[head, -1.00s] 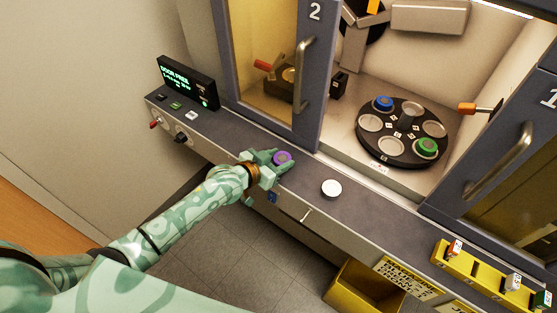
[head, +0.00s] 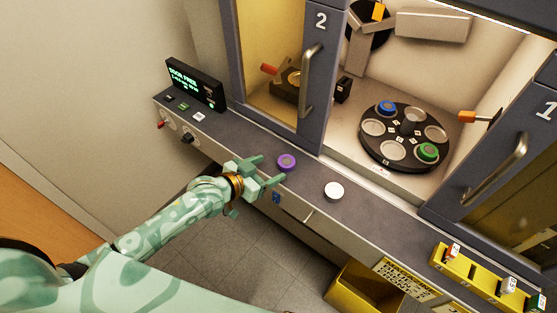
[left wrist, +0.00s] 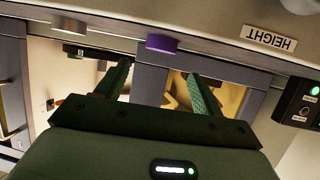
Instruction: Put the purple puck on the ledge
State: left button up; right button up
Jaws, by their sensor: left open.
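The purple puck (head: 286,162) sits flat on the dark grey ledge (head: 238,133) in front of the cabinet. It also shows in the left wrist view (left wrist: 161,43), beyond and between my two fingers. My left gripper (head: 268,170) is open and empty, with its fingers spread just to the left of the puck at the ledge's front edge. A small gap shows between the fingers and the puck. The open fingers also show in the left wrist view (left wrist: 158,72). My right gripper is not in view.
A white puck (head: 334,191) lies on the ledge to the right. Behind the open door 2 (head: 314,75), a black carousel (head: 372,152) holds a blue puck (head: 386,107) and a green puck (head: 428,152). A control panel (head: 196,85) stands at left, a yellow rack (head: 478,271) at right.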

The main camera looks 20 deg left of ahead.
pick_arm(q)
jog(key=v, duration=0.5)
jog(key=s+a+f+n+g+y, duration=0.1)
jog(key=s+a+f, duration=0.1)
jog(key=s+f, duration=0.35)
jog(key=s+a+f+g+y, duration=0.2)
jog(key=a+f, duration=0.1)
jog(key=f, duration=0.6)
jog(key=s+a+f+n+g+y, duration=0.1)
jog(key=s+a+f, duration=0.15)
jog(key=f, duration=0.45)
jog(key=s+d+f+g+y, duration=0.1)
jog(key=s+f+g, duration=0.2)
jog(key=s+f, duration=0.4)
jog(key=s+d+f+g+y, duration=0.1)
jog(key=s+f+g, duration=0.3)
jog(key=s, duration=1.9)
notch_tip(320, 180, down, 3)
jog(key=shift+d+f+p, duration=0.1)
jog(key=shift+d+p, duration=0.05)
jog(key=shift+p, duration=0.25)
